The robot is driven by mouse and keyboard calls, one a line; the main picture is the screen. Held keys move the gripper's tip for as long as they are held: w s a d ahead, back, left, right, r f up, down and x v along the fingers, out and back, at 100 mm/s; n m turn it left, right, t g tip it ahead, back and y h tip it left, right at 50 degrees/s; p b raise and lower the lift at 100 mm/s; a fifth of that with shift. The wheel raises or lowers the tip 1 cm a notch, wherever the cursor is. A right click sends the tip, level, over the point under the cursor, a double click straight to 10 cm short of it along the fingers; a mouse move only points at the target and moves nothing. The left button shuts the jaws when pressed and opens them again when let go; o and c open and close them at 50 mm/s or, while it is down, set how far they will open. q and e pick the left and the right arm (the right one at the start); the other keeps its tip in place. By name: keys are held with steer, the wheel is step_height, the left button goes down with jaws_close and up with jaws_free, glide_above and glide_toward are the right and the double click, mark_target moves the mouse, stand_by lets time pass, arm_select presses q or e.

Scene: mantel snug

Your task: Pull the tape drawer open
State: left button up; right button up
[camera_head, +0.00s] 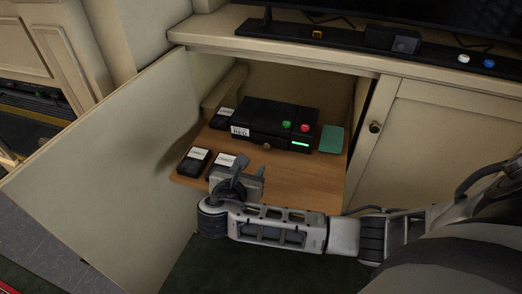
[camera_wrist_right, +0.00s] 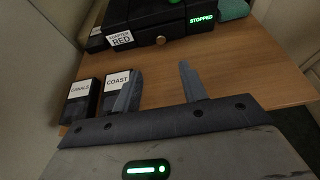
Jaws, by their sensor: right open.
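A black tape machine (camera_head: 272,122) sits on a wooden shelf (camera_head: 305,186) in the open cabinet. Its front has a small round knob (camera_wrist_right: 160,40), a white label with "RED" and a green "STOPPED" display; green and red buttons are on top. I see no gap that shows an open drawer. My right gripper (camera_head: 238,168) is over the shelf's front edge, in front of the machine and apart from it. In the right wrist view its two fingers (camera_wrist_right: 160,76) are spread and empty, pointing towards the knob. My left gripper is not in view.
Black tapes labelled "CANALS" (camera_wrist_right: 80,97) and "COAST" (camera_wrist_right: 115,84) lie left of my fingers. Another tape (camera_head: 223,118) and a teal block (camera_head: 332,139) flank the machine. The open cabinet door (camera_head: 110,165) stands left; a closed door (camera_head: 430,140) is right.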

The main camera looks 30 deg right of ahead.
mark_target(267, 146)
steer(key=b+x, duration=0.3)
steer(key=x, duration=1)
steer(key=shift+s+d+f, duration=0.15)
steer(key=shift+s, duration=0.05)
steer(key=shift+w+d+f+b, duration=0.15)
steer(key=shift+w+d+b, duration=0.2)
steer(key=shift+w+d, duration=0.1)
